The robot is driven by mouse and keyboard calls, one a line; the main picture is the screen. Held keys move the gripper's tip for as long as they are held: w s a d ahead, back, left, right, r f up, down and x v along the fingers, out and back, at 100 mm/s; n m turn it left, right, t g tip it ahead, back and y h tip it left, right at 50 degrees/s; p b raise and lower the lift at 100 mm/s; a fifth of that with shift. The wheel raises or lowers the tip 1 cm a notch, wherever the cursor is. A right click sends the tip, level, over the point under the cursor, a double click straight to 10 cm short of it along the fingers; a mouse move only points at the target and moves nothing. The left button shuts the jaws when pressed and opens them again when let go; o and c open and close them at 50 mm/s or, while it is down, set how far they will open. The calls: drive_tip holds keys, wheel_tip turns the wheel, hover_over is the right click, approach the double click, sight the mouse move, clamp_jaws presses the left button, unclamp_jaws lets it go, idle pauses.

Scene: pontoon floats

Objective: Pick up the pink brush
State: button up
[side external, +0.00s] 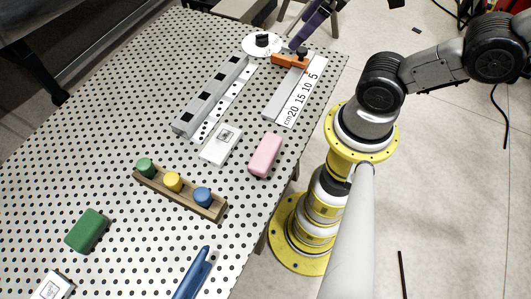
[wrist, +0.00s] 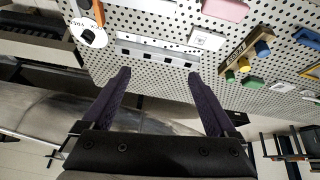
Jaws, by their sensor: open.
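The pink brush (side external: 264,155) is a plain pink block with rounded edges, lying on the perforated table near its right edge. It also shows at the top of the wrist view (wrist: 226,9), where the picture edge cuts it off. My gripper (wrist: 158,75) is open, with its two purple fingers wide apart and nothing between them. It is well away from the brush, toward the far end of the table. In the side view only part of the gripper shows at the top edge.
Beside the brush lie a white marked block (side external: 221,146) and a ruler plate (side external: 292,92) with an orange piece (side external: 290,61). A slotted grey rail (side external: 211,96), a white disc (side external: 262,45), a wooden holder with coloured knobs (side external: 179,193), a green block (side external: 87,231) and a blue tool (side external: 194,274) also lie there.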

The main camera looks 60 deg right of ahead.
drive_tip(key=n, duration=0.2)
drive_tip(key=n+g, duration=0.6)
drive_tip(key=n, duration=0.9)
hover_over(265, 151)
wheel_tip(265, 151, down, 12)
drive_tip(key=r, duration=0.1)
drive_tip(key=f, duration=0.8)
drive_tip(key=shift+s+d, duration=0.2)
drive_tip(key=shift+w+a+f, duration=0.1)
drive_tip(key=shift+f, duration=1.35)
drive_tip(key=shift+w+a+f, duration=0.1)
drive_tip(key=shift+f, duration=1.35)
clamp_jaws()
